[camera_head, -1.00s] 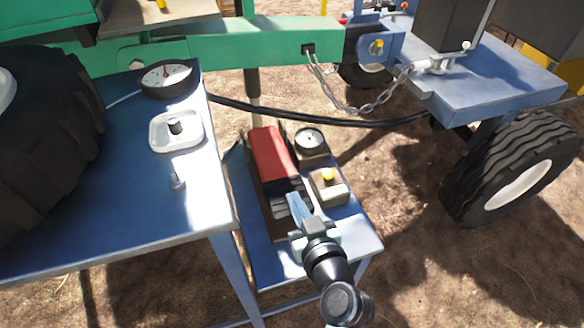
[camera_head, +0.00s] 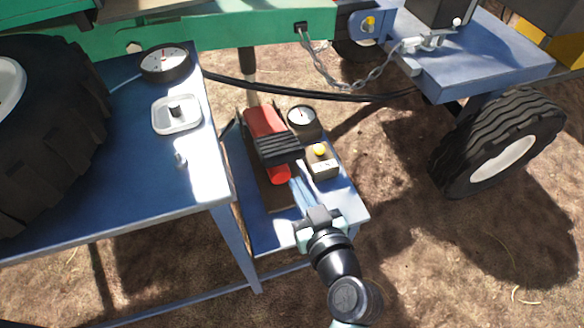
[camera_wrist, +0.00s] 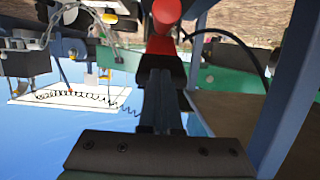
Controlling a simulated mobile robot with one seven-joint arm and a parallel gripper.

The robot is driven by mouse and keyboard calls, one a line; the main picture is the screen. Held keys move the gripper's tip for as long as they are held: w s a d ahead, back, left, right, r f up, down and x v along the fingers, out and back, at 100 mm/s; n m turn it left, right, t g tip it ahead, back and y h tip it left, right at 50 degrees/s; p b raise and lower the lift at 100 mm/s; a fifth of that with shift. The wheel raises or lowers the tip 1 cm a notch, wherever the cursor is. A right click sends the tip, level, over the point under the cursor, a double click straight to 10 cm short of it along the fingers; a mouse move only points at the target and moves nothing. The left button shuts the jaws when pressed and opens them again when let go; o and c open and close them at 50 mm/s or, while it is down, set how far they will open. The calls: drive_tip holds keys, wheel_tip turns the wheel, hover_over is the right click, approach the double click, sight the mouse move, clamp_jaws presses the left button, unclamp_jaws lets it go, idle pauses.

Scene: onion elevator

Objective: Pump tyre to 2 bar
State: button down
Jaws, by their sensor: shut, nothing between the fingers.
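A big black tyre (camera_head: 50,130) with a pale hub stands at the left of the blue table. A round white-faced gauge (camera_head: 166,63) lies at that table's back edge. A red and black pump-like unit (camera_head: 266,122) sits on the lower blue stand, its red round end (camera_head: 281,175) facing me. A small gauge (camera_head: 301,119) and a box with a yellow button (camera_head: 320,152) stand right of it. My gripper (camera_head: 299,183) is shut and empty, just right of the red end; contact cannot be told. In the wrist view, a red part (camera_wrist: 159,45) shows beyond the fingers.
A white dish (camera_head: 176,121) with a dark cap and a small metal valve-like piece (camera_head: 180,158) rest on the blue table (camera_head: 100,210). A black hose (camera_head: 330,94) and a chain (camera_head: 325,75) hang behind the stand. A wheeled blue trailer (camera_head: 480,60) stands at right.

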drive_tip(key=v, duration=0.4)
drive_tip(key=shift+w+r+p, duration=0.1)
drive_tip(key=shift+p, duration=0.3)
idle(1.2)
